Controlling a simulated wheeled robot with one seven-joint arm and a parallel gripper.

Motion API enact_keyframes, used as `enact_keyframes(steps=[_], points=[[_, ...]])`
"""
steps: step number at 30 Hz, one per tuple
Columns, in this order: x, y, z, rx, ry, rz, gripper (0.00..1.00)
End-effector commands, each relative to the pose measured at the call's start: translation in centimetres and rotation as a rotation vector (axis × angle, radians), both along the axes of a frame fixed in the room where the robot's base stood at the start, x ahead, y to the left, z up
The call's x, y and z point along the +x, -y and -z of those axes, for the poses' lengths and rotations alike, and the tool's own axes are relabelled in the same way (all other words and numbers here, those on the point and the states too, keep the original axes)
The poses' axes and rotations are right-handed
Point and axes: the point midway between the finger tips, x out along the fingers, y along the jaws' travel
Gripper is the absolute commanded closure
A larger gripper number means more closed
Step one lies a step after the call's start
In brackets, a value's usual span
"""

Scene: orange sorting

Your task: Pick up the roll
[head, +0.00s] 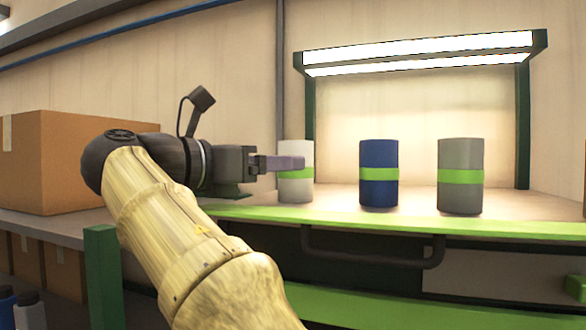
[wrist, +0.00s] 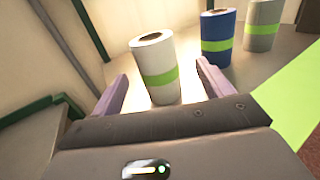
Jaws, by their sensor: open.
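Three upright rolls, each with a green band, stand in a row on the workbench. The white roll (head: 296,188) is at the left, the blue roll (head: 379,158) in the middle and the grey roll (head: 460,158) at the right. My gripper (head: 300,163) is open, and in the head view its fingers overlap the white roll's upper part. In the wrist view the white roll (wrist: 154,66) stands ahead, between the directions of the two spread fingers (wrist: 162,92). I cannot tell whether the fingertips reach beside it. The blue roll (wrist: 217,42) and grey roll (wrist: 262,26) stand further right.
The workbench (head: 420,226) has a green front edge with a dark handle (head: 372,260) below it. A lit lamp (head: 425,50) hangs over the rolls on green posts. A cardboard box (head: 70,160) stands at the left. Bare bench lies between the rolls.

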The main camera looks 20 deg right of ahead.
Motion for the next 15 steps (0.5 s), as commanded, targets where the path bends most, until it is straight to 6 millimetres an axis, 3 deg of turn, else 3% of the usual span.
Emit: enact_keyframes(steps=[4, 15], points=[[0.9, 2.0, -0.1, -0.001, -0.002, 0.004, 0.21], [1.1, 2.0, 0.0, 0.0, -0.001, -0.003, 0.21]])
